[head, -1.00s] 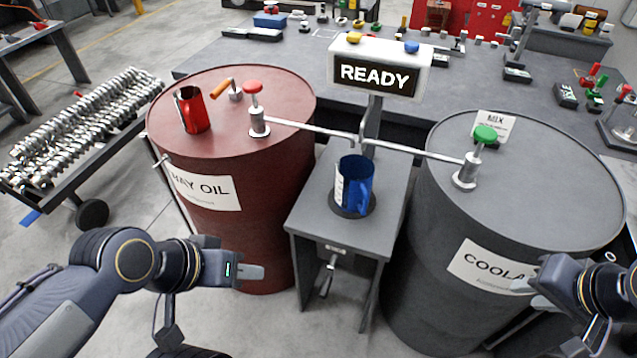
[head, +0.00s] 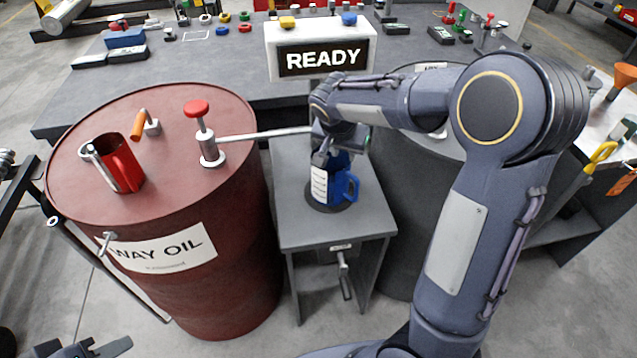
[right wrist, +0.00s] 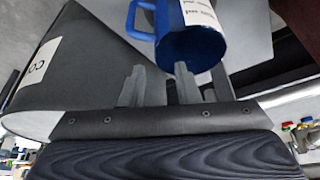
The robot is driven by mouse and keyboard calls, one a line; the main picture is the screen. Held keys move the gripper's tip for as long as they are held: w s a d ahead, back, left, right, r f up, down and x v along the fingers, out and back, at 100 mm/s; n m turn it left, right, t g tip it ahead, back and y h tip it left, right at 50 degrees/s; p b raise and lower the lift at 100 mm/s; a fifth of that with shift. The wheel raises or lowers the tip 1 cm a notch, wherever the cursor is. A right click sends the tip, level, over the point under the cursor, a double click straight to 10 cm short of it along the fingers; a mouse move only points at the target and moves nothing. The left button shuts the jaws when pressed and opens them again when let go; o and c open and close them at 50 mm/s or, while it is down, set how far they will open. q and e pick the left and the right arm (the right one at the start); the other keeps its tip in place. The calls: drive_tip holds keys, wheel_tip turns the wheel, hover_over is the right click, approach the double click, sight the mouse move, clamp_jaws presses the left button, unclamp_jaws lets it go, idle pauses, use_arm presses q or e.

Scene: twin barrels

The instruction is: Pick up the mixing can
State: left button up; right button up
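The blue mixing can (head: 337,184), with a white label and a handle on its right, stands upright on the grey stand (head: 290,225) between two barrels. My right gripper (head: 322,156) is at the can's upper part, and my wrist hides its rim. In the right wrist view the can (right wrist: 195,48) is just beyond my fingertips (right wrist: 163,72). The fingers look apart, with the blue handle near the left one; I see no firm grip. My left gripper (head: 88,350) is at the bottom left edge, partly cut off and far from the can.
The red WAY OIL barrel (head: 165,290) stands left, with a red cup (head: 125,165) and a red-knobbed valve (head: 200,125) on top. A dark barrel (head: 395,230) is partly behind my right arm. The READY sign (head: 322,58) rises behind the can. A workbench (head: 220,65) lies behind.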

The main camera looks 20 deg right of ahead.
sight(345, 170)
drive_tip(key=x, duration=0.6)
drive_tip(key=shift+d+f+p, duration=0.15)
drive_tip(key=shift+f+p, duration=0.15)
clamp_jaws()
idle(1.1)
